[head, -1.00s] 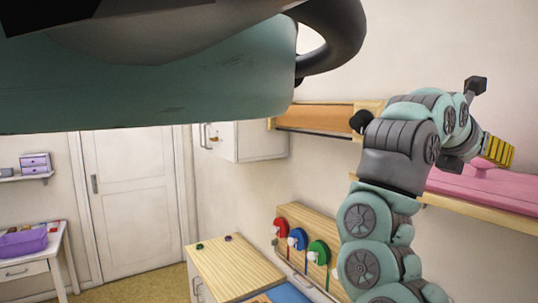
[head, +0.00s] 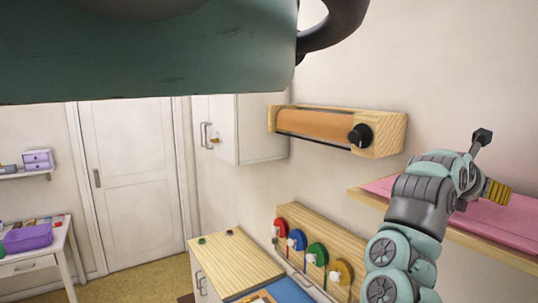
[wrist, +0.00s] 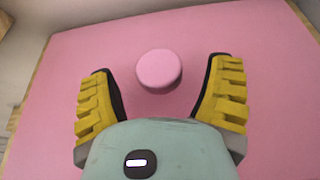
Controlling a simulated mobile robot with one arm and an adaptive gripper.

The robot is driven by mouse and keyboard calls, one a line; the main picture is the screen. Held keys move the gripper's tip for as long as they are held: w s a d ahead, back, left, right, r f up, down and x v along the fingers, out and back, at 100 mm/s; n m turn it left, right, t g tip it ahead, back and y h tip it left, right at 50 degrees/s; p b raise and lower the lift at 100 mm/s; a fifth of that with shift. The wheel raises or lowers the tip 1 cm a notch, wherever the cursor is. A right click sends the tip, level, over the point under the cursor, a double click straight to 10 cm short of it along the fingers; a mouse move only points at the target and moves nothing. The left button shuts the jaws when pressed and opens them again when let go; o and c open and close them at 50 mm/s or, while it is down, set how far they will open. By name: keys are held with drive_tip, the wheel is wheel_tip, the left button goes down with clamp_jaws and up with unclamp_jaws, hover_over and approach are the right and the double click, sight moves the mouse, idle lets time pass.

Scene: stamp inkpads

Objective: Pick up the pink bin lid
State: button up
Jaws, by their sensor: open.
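The pink bin lid (head: 500,219) lies flat on a wooden wall shelf at the right in the head view, partly hidden behind my arm. In the wrist view the lid (wrist: 55,75) fills most of the picture, with a round pink knob (wrist: 159,69) standing on it. My gripper (wrist: 167,78) is open, its yellow ribbed fingers on either side of the knob and apart from it. In the head view only a bit of the yellow fingers of my gripper (head: 496,192) shows, over the lid.
The wooden shelf (head: 455,233) has a bare front edge. A wooden roll holder (head: 390,135) with a black knob is on the wall to its left. Below are a rack with several coloured round dispensers (head: 316,254) and a wood-topped cabinet (head: 235,265).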

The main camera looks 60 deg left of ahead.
drive_tip(key=shift+c, duration=0.4)
clamp_jaws()
idle(0.4)
